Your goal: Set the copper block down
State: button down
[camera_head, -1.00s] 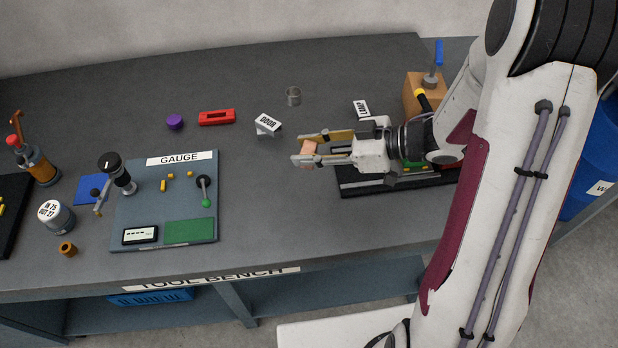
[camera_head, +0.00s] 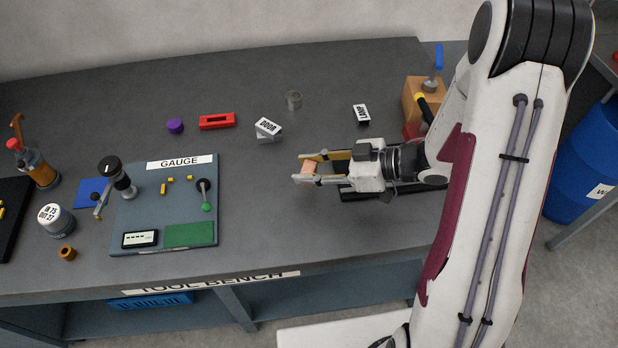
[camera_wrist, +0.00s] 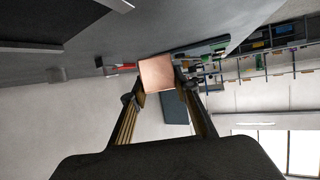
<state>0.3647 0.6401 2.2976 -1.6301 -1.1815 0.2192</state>
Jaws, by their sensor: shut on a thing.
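The copper block (camera_head: 309,167) is a small orange-brown cube between the fingertips of my gripper (camera_head: 306,169), which is shut on it. In the head view the gripper points left, over the bench (camera_head: 270,205) to the right of the gauge board. In the wrist view the block (camera_wrist: 157,73) shows its flat face between the two fingers (camera_wrist: 160,82). The gap between the block and the bench top is hard to tell from these views.
The gauge board (camera_head: 140,215) lies to the left. A dark tray (camera_head: 343,192) lies under my gripper. Bare bench lies in front.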

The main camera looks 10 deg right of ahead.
jog(key=shift+f, duration=2.05)
jog(key=shift+f, duration=0.1)
jog(key=c, duration=1.6)
grip_release()
jog(key=shift+o, duration=0.2)
jog(key=shift+v, duration=6.05)
